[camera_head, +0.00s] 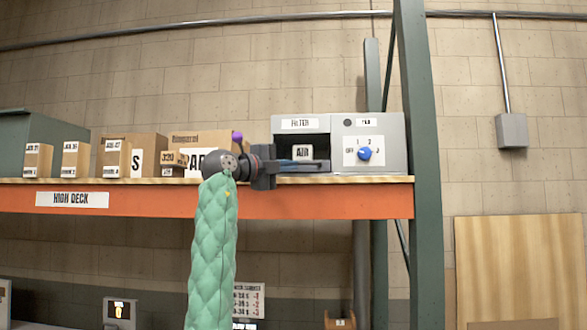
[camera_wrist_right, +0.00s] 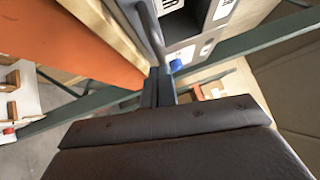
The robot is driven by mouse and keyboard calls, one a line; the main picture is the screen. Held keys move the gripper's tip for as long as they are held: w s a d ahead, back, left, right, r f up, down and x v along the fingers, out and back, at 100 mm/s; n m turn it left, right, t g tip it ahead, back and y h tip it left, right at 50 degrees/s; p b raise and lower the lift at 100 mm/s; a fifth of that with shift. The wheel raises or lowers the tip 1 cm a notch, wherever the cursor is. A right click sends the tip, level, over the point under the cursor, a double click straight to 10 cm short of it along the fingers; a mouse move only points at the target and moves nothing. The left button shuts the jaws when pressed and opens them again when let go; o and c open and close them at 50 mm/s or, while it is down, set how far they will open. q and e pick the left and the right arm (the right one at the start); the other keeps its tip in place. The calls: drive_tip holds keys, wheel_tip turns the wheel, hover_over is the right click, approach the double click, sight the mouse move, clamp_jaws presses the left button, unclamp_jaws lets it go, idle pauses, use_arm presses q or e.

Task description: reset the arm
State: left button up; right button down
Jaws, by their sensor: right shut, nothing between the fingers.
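My right arm, in a quilted green sleeve, rises in the middle of the head view. Its gripper (camera_head: 312,164) points right at the height of the high shelf, in front of the grey filter box (camera_head: 386,128). The fingers are shut with nothing between them. In the right wrist view the gripper (camera_wrist_right: 160,76) shows as two dark fingers close together, with the grey box (camera_wrist_right: 190,50) and its blue knob (camera_wrist_right: 176,65) beyond them. I cannot tell whether the fingers touch the box. My left gripper is not in view.
The orange shelf beam (camera_head: 150,202) carries several cardboard boxes (camera_head: 142,150) left of the gripper. A green rack post (camera_head: 417,130) stands right of the filter box. A plywood panel (camera_head: 515,262) leans at the lower right.

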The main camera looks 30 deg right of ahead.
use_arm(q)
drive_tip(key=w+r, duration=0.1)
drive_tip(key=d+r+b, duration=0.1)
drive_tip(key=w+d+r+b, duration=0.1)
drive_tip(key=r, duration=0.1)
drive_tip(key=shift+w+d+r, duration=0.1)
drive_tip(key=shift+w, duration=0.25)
use_arm(e)
drive_tip(key=v, duration=0.5)
drive_tip(key=shift+s+a+r, duration=0.2)
drive_tip(key=shift+s+a, duration=0.15)
drive_tip(key=shift+s, duration=0.05)
drive_tip(key=shift+f, duration=0.1)
